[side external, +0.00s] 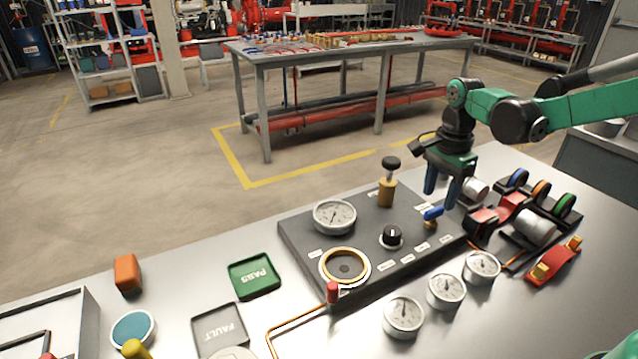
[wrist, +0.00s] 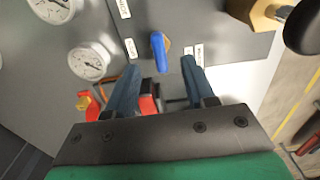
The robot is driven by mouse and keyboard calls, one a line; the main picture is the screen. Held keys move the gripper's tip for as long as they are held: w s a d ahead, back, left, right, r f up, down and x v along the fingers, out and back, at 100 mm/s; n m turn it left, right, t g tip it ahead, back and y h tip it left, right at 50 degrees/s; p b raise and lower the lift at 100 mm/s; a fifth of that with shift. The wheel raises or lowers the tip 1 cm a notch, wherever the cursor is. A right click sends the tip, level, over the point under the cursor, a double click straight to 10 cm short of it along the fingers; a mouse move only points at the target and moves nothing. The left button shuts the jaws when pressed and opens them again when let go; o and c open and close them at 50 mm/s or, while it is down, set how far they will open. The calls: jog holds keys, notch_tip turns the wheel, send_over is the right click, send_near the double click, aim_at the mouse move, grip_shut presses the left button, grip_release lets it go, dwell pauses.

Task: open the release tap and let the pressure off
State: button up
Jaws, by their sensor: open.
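The release tap is a small valve with a blue lever (side external: 433,213) on a brass body, at the right side of the dark pump panel (side external: 300,238). In the wrist view the blue lever (wrist: 160,52) lies ahead of and between my fingers, apart from both. My gripper (side external: 442,198) has blue fingers pointing down and hangs just above and behind the lever. It is open and empty; it also shows in the wrist view (wrist: 160,78). A large pressure gauge (side external: 334,216) sits on the panel; its reading is too small to tell.
A brass valve with a black knob (side external: 389,180) rises behind the tap, left of my gripper. A black dial (side external: 391,236) is left of the lever. Coloured reels and red blocks (side external: 510,205) crowd the right. Loose gauges (side external: 446,291) lie in front. Green PASS tray (side external: 254,276) is left.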

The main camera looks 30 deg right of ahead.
aim_at(435, 209)
jog(key=shift+f, duration=1.7)
jog(key=shift+c, duration=0.2)
grip_shut()
